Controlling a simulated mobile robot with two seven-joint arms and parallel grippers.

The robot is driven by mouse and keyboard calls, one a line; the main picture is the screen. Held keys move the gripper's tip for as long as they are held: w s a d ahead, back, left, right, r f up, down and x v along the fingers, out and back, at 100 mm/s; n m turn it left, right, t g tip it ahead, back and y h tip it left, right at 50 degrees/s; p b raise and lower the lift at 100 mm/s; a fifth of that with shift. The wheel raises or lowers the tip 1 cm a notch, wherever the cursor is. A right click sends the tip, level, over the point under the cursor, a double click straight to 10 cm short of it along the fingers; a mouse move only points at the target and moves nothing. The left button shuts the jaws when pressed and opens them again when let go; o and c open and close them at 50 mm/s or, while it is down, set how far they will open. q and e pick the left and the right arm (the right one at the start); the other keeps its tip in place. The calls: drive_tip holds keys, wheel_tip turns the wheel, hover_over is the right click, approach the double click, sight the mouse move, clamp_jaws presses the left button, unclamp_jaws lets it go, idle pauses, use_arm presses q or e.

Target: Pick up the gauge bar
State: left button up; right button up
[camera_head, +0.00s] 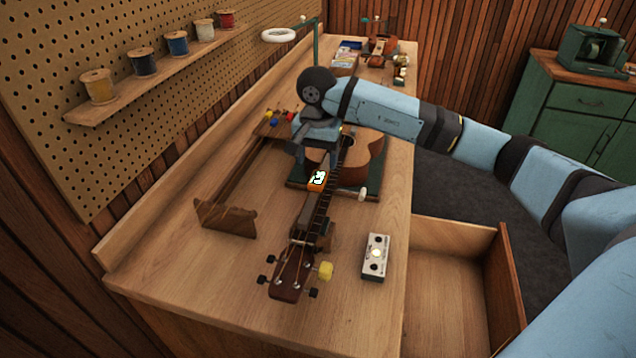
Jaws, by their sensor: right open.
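A small orange piece with a white, dark-marked face (317,178) rests at the ukulele's neck, just below my right gripper; it looks like the gauge bar, but I cannot tell its full shape. The ukulele (345,158) lies on a dark green mat (372,188), its headstock (291,274) toward the front of the bench. My right gripper (314,168) is open and points down over the neck, close to the orange piece. I cannot tell whether the fingers touch it. My right arm hides part of the ukulele body. My left gripper is out of view.
A grey pedal box (376,257) stands right of the headstock. A notched wooden piece (226,218) stands to the left. An open drawer (455,290) juts out at the right. A shelf (160,72) holds thread spools. The bench's front left is bare.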

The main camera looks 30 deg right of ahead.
sight(318, 177)
drive_tip(key=shift+w+f, duration=0.2)
drive_tip(key=shift+f, duration=0.9)
drive_tip(key=f, duration=0.1)
drive_tip(key=f+p, duration=0.1)
drive_tip(key=f, duration=0.1)
drive_tip(key=shift+s+d+f, duration=0.15)
drive_tip(key=shift+d+f, duration=0.05)
drive_tip(key=shift+f, duration=0.5)
drive_tip(key=c, duration=1.1)
drive_tip(key=shift+r, duration=0.1)
drive_tip(key=shift+c, duration=0.5)
drive_tip(key=shift+r, duration=0.1)
